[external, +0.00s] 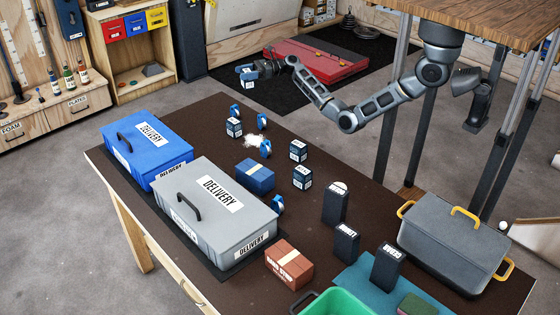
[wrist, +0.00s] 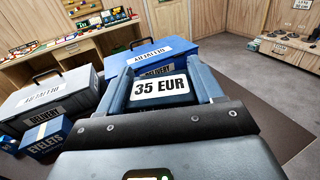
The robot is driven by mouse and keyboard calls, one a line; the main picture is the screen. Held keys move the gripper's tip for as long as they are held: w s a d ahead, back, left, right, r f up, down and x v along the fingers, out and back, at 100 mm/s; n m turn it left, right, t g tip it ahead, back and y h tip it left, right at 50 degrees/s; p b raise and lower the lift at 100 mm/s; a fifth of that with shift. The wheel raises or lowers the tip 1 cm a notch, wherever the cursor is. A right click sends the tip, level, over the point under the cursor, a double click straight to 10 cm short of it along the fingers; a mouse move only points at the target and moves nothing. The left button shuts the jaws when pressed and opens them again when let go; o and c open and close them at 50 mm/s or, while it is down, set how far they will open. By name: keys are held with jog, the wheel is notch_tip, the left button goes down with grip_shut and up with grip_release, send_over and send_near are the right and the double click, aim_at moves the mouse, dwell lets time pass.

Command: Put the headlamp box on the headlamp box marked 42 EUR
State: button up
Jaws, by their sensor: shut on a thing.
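My gripper (external: 258,69) is at the end of the outstretched arm, in the air past the table's far edge. It is shut on a dark blue headlamp box (external: 246,73). In the wrist view the gripper (wrist: 160,82) has a finger on each side of this box, whose white label (wrist: 160,88) reads 35 EUR. Three similar small dark boxes with white labels stand on the table: one at the left (external: 234,127), one at the right (external: 298,151), and one nearer (external: 302,178). Their prices are too small to read, so I cannot tell which is marked 42 EUR.
A blue delivery case (external: 160,150) and a grey one (external: 225,200) fill the left side. A blue carton (external: 255,178), a brown carton (external: 289,262), black boxes (external: 336,205) and a grey tub (external: 450,240) stand nearer.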

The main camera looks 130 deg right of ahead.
jog(key=shift+w+a+f+b, duration=0.15)
jog(key=shift+w+a+f, duration=0.35)
jog(key=shift+w+f, duration=1.3)
jog(key=shift+w+a+f+b, duration=0.15)
jog(key=shift+w+a+f, duration=0.3)
jog(key=shift+w+f, duration=1.3)
jog(key=shift+w+a+f+b, duration=0.15)
jog(key=shift+w+a+f, duration=0.35)
jog(key=shift+w+f, duration=1.3)
jog(key=shift+f, duration=0.2)
jog(key=o, duration=1.1)
jog(key=shift+r, duration=0.25)
jog(key=v, duration=1.2)
jog(key=shift+f+p, duration=0.15)
jog(key=shift+p, duration=0.2)
